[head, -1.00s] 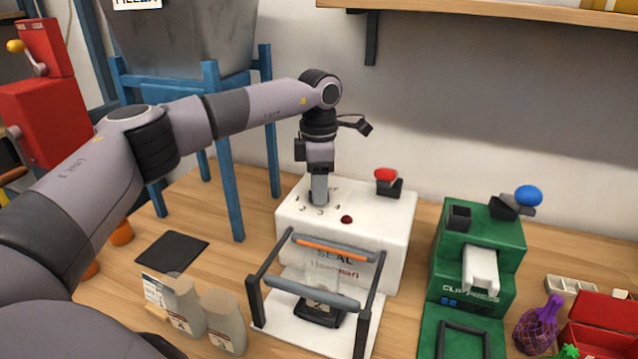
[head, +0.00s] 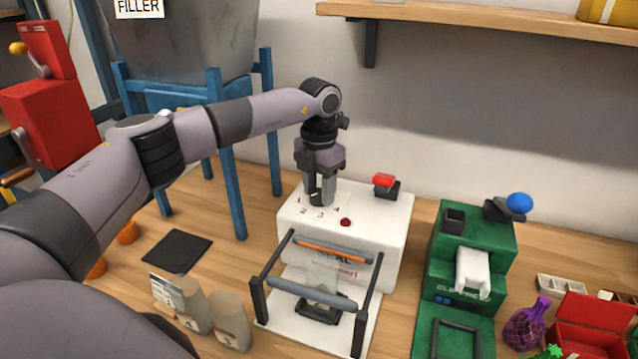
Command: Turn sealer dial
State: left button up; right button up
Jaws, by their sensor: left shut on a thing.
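The white sealer (head: 385,225) stands on the table in the middle of the head view. Its dial (head: 318,196) is on the top face at the left, with numbers printed around it. My left gripper (head: 318,200) points down from above and is shut on the dial, its fingers hiding much of it. A small red button (head: 345,222) and a red-topped switch (head: 385,181) are also on the sealer's top. At the front is a frame with an orange-striped bar (head: 320,249) and a grey bar below it. My right gripper is not in view.
A green clip press (head: 470,275) with a blue knob stands to the right. A purple net bag (head: 525,325) and red box (head: 595,322) are at the right. A wall shelf (head: 480,20) hangs above.

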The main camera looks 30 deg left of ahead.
aim_at(319, 193)
pick_arm(q)
jog(key=shift+r+n, duration=0.1)
jog(key=shift+n, duration=0.5)
jog(key=o, duration=1.1)
jog(key=shift+c, duration=0.2)
notch_tip(319, 193, up, 7)
jog(key=shift+r+b, duration=0.1)
jog(key=shift+b, duration=0.3)
